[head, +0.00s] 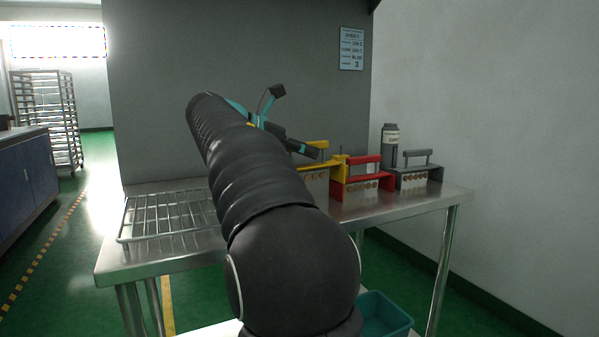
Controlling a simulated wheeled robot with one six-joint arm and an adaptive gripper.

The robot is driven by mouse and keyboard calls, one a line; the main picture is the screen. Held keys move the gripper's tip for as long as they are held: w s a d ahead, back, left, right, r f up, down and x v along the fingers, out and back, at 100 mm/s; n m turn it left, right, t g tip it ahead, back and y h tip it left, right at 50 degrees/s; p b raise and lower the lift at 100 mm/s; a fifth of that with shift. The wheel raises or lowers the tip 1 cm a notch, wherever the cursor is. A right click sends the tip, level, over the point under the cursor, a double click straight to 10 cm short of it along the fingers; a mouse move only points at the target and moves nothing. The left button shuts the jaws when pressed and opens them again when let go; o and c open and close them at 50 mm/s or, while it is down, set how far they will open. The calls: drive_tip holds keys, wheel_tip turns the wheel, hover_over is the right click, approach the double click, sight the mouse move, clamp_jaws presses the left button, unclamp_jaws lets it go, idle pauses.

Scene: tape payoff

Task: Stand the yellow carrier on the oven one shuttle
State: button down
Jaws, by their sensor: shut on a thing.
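The yellow carrier (340,166) stands on the steel table to the left of the red carrier, with a yellow handle bar on top. My gripper (312,150) is at that handle and shut on it. My black arm crosses the middle of the view and hides part of the gripper and the carrier's left side. I cannot tell whether the carrier's base touches the table. A bare wire rack (160,222) lies at the table's left end. No readable label marks it as the oven one shuttle.
A red carrier (363,160) stands close to the yellow one, and a grey carrier (413,155) is further right. A dark bottle (390,138) stands behind them. A grey panel (240,50) rises behind the steel table (425,203). A teal bin (385,315) sits below.

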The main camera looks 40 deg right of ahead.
sight(300, 169)
drive_tip(key=shift+w+a+f, duration=0.1)
drive_tip(key=shift+w+f, duration=0.35)
drive_tip(key=shift+w, duration=0.3)
drive_tip(key=shift+f+b, duration=0.4)
drive_tip(key=shift+f, duration=0.5)
drive_tip(key=shift+f+p, duration=0.4)
drive_tip(key=shift+f, duration=0.5)
drive_tip(key=c, duration=1.1)
unclamp_jaws()
drive_tip(key=shift+f, duration=0.15)
drive_tip(key=shift+f+b, duration=0.15)
drive_tip(key=shift+b, duration=0.15)
drive_tip(key=shift+f+b, duration=0.1)
drive_tip(key=shift+b, duration=0.3)
drive_tip(key=p+v, duration=0.2)
drive_tip(key=v, duration=1.2)
drive_tip(key=shift+s+r+p, duration=0.25)
drive_tip(key=shift+s+p, duration=0.1)
